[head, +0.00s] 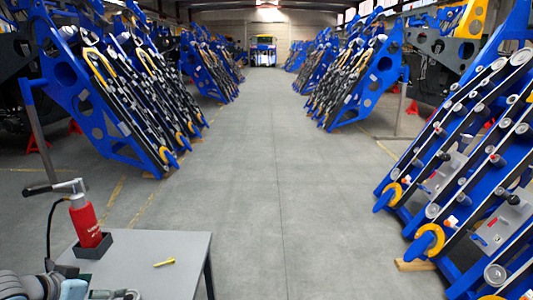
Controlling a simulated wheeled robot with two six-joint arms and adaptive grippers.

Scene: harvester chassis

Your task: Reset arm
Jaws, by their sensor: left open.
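My left gripper (100,293) is at the bottom left edge of the head view, in front of the near side of a grey table (150,245). Only part of it shows, cut off by the frame's edge; it is open, and I see nothing held in it. My left arm comes in beside it from the lower left corner. My right arm and gripper are not in view.
A red tool (86,222) with a grey head and black handle stands in a dark holder (88,247) on the table. A small yellow item (164,262) lies there. Blue harvester chassis (105,90) line both sides, another (470,170) near right. The grey aisle (280,170) is clear.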

